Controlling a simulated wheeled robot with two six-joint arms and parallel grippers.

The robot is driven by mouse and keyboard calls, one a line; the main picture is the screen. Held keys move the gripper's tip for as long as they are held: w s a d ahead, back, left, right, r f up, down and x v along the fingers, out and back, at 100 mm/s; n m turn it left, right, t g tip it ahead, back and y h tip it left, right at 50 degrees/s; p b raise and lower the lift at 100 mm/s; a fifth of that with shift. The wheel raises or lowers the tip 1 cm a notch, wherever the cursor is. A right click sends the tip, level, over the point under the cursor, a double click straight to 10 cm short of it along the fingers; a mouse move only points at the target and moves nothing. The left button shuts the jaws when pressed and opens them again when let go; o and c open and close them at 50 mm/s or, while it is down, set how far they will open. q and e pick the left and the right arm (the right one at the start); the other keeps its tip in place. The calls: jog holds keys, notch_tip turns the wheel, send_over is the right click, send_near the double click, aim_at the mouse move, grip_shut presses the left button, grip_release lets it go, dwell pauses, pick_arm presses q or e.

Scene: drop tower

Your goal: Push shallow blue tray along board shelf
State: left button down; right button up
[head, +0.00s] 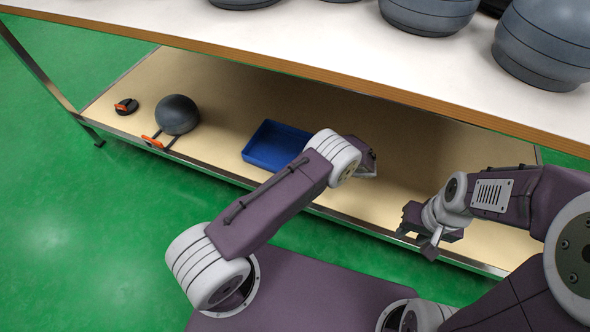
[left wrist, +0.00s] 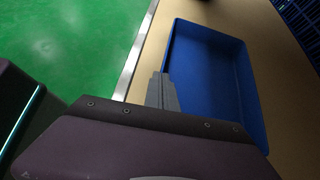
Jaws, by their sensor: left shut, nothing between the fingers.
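The shallow blue tray (head: 275,146) lies empty on the tan board shelf (head: 225,95) under the white tabletop. It fills the middle right of the left wrist view (left wrist: 210,85). My left gripper (left wrist: 161,78) is shut and empty beside the tray's left wall in that view. Its fingertips look close against the wall; I cannot tell whether they touch. My right gripper (head: 420,238) looks open and empty, over the shelf's front edge to the right of the tray.
A dark round ball-like object (head: 177,114) with an orange-ended frame and a small black-and-orange item (head: 126,106) are on the shelf's left part. Grey rounded vessels (head: 430,12) stand on the white tabletop (head: 330,40). A blue slatted crate (left wrist: 303,25) shows beyond the tray.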

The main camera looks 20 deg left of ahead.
pick_arm(q)
jog(key=shift+s+d+r+p, duration=0.1)
jog(key=shift+r+p, duration=0.35)
jog(key=shift+p, duration=0.45)
jog(key=shift+r+p, duration=0.35)
jog(key=shift+p, duration=0.2)
jog(key=d, duration=0.5)
jog(key=shift+s+d+f+p, duration=0.1)
jog(key=shift+d+f+p, duration=0.1)
jog(key=shift+p, duration=0.2)
jog(key=d, duration=0.1)
jog(key=d+b, duration=0.1)
jog(key=d, duration=0.1)
jog(key=d+b, duration=0.1)
jog(key=d, duration=0.1)
jog(key=shift+d+f, duration=0.1)
jog(key=shift+f, duration=0.25)
jog(key=shift+s+d+r+b, duration=0.15)
jog(key=shift+d+b, duration=0.15)
jog(key=shift+d, duration=0.3)
jog(key=shift+d+r, duration=0.15)
jog(key=shift+r, duration=0.05)
